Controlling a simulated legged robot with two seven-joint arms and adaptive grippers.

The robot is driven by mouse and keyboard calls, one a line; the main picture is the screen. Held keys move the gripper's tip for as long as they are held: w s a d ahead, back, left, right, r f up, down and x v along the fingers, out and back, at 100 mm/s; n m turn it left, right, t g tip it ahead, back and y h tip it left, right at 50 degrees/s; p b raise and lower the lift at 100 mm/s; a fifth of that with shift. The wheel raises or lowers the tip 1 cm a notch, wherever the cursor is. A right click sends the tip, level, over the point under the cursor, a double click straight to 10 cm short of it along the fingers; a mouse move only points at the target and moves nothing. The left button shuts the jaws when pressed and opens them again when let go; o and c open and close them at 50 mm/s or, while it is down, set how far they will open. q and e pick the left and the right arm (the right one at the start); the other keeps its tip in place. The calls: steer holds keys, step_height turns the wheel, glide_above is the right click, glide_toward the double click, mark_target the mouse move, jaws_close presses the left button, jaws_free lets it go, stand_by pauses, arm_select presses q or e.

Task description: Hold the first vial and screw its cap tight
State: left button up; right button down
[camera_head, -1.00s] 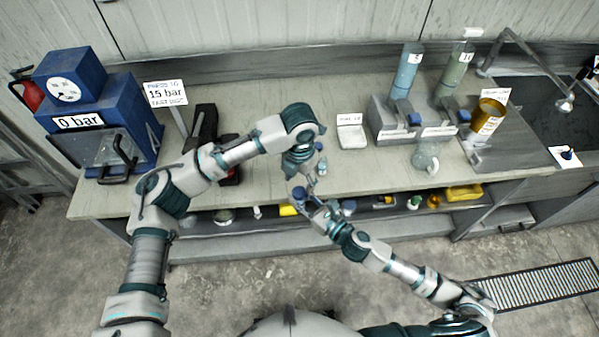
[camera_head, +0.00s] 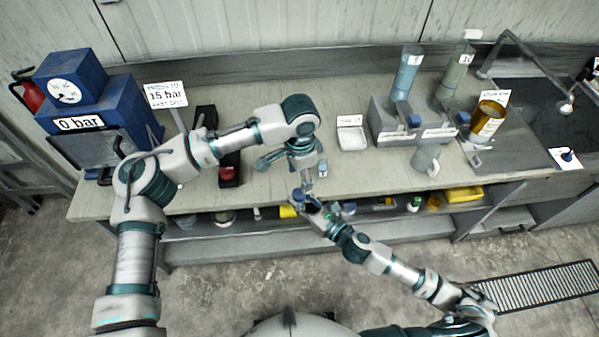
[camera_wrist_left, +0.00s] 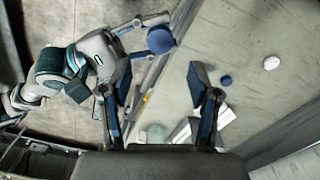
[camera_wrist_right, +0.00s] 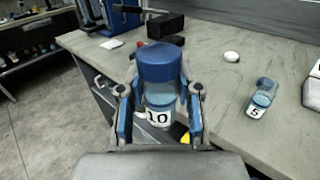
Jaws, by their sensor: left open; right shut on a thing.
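My right gripper (camera_wrist_right: 160,100) is shut on a clear vial labelled 10 (camera_wrist_right: 160,115), held upright in front of the counter edge. A wide blue cap (camera_wrist_right: 165,62) sits on top of this vial; I cannot tell how tight it is. The cap also shows in the left wrist view (camera_wrist_left: 160,40) and the head view (camera_head: 298,194). My left gripper (camera_wrist_left: 158,80) is open and empty, pointing down; the cap appears beyond its fingertips, not between them. A second vial, labelled 5 (camera_wrist_right: 262,98), with a blue cap, stands on the counter close by.
The counter (camera_head: 270,200) is clear around the second vial apart from a small white round object (camera_wrist_right: 231,56). A white scale (camera_head: 352,142) and a rack with cylinders (camera_head: 385,125) stand farther right. A blue press (camera_head: 100,120) is at the left. A shelf with small items lies below.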

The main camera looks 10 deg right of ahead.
mark_target(300, 193)
arm_select(q)
steer(key=n, duration=0.4)
steer(key=shift+r+n, duration=0.2)
steer(key=shift+n, duration=0.2)
steer(key=shift+f, duration=4.05)
jaws_close()
steer(key=m, duration=0.4)
steer(key=shift+m, duration=0.4)
steer(key=m, duration=0.3)
steer(key=shift+m, duration=0.4)
steer(key=shift+o, duration=0.6)
jaws_free()
